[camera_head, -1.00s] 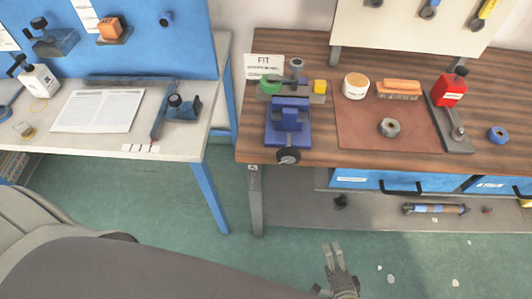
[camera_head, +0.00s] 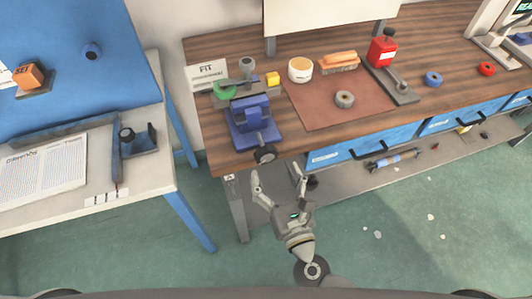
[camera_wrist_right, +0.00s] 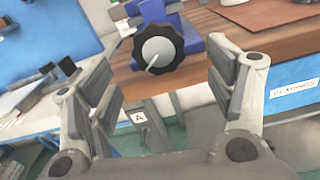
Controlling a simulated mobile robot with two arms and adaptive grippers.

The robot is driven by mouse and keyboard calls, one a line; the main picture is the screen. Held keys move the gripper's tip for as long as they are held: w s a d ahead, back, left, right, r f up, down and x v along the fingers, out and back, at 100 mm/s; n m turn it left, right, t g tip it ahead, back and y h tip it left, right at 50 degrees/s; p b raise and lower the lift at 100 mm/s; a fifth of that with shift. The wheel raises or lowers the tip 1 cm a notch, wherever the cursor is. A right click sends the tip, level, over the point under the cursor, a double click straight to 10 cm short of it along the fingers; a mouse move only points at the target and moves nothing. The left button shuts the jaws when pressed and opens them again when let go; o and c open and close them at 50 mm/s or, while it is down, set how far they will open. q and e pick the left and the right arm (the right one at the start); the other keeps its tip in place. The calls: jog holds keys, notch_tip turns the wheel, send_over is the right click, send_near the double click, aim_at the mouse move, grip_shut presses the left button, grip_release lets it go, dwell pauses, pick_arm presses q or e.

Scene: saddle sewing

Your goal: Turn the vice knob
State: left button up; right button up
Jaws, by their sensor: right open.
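The blue vice (camera_head: 251,118) stands at the front left corner of the wooden bench. Its black knob (camera_head: 265,153) sticks out past the bench's front edge. My right gripper (camera_head: 278,178) is open and empty, just in front of and below the knob. In the right wrist view the knob appears ahead, between and beyond the open fingers (camera_wrist_right: 165,75); they look apart from it. My left gripper is not in view.
A white table (camera_head: 150,190) stands at left.

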aim_at(267, 159)
jog(key=p+x, duration=0.1)
jog(key=x, duration=0.5)
jog(key=shift+a, duration=0.1)
jog(key=shift+c, duration=0.2)
jog(key=c, duration=1)
